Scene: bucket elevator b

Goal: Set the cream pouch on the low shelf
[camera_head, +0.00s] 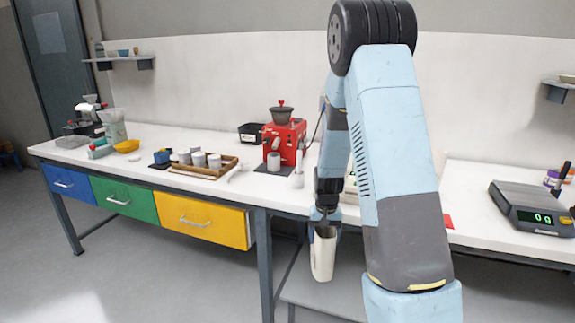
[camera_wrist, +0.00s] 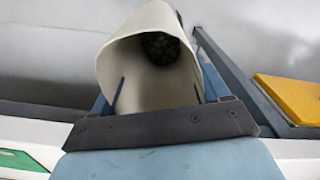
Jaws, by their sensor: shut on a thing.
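The cream pouch (camera_head: 322,257) hangs from my gripper (camera_head: 325,222), in front of the bench's front edge and below bench-top height in the head view. My gripper is shut on the pouch's upper part. In the wrist view the pouch (camera_wrist: 118,62) shows its open mouth, with something dark and green inside, between the blue fingers of the gripper (camera_wrist: 160,88). A low grey shelf (camera_head: 300,287) shows under the right part of the bench, below and behind the pouch. My arm hides much of it.
The white bench top (camera_head: 215,195) carries a wooden tray (camera_head: 207,172) with cups, a red grinder (camera_head: 285,142) and a scale (camera_head: 533,208). The yellow drawer (camera_head: 207,222) and a bench leg (camera_head: 264,270) stand left of the pouch. Wall shelves (camera_head: 125,60) hang higher up.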

